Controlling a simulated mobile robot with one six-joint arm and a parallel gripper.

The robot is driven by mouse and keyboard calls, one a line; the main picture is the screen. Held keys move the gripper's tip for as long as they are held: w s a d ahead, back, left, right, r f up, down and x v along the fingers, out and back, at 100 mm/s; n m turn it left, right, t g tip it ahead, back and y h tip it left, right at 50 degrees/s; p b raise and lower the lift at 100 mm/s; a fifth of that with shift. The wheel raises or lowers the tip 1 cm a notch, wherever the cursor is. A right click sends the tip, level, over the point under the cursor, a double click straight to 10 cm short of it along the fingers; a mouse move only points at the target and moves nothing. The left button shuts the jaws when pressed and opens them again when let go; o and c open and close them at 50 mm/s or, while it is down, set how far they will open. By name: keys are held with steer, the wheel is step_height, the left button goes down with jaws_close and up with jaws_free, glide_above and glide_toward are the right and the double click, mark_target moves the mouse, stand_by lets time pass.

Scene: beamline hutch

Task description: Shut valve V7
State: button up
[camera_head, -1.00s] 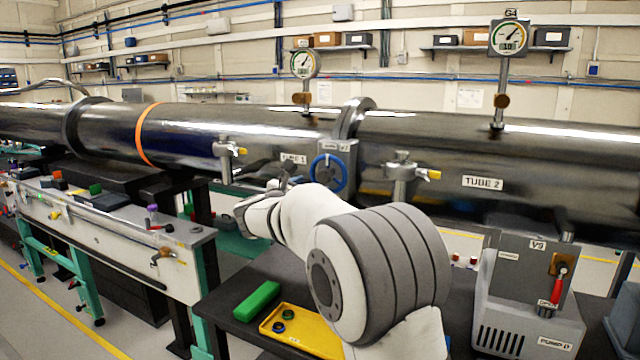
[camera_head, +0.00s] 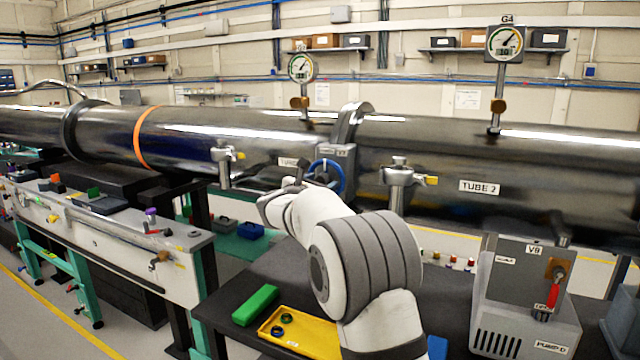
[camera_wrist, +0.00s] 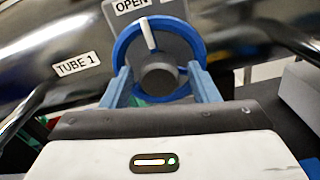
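The valve V7 handwheel is a blue ring (camera_head: 326,177) on a grey block (camera_head: 343,158) between the two tubes. In the wrist view the blue wheel (camera_wrist: 122,45) has a dark hub and a white mark pointing up towards a label reading OPEN (camera_wrist: 131,5). My gripper (camera_wrist: 161,82) is open, with its two blue fingers spread either side of the hub, at the lower part of the wheel. I cannot tell whether they touch the rim. In the head view my gripper (camera_head: 300,184) is at the wheel's lower left, partly hidden by my arm.
Below are a green block (camera_head: 256,305), a yellow tray (camera_head: 305,345) and a pump box (camera_head: 500,320) with a red-handled valve (camera_head: 553,292). Gauges (camera_head: 503,43) rise above the tubes.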

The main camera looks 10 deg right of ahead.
steer(key=shift+d, duration=0.1)
steer(key=c, duration=0.8)
steer(key=shift+c, duration=0.2)
steer(key=shift+f+m+b, duration=0.15)
steer(key=shift+m+b, duration=0.15)
steer(key=shift+b, duration=0.1)
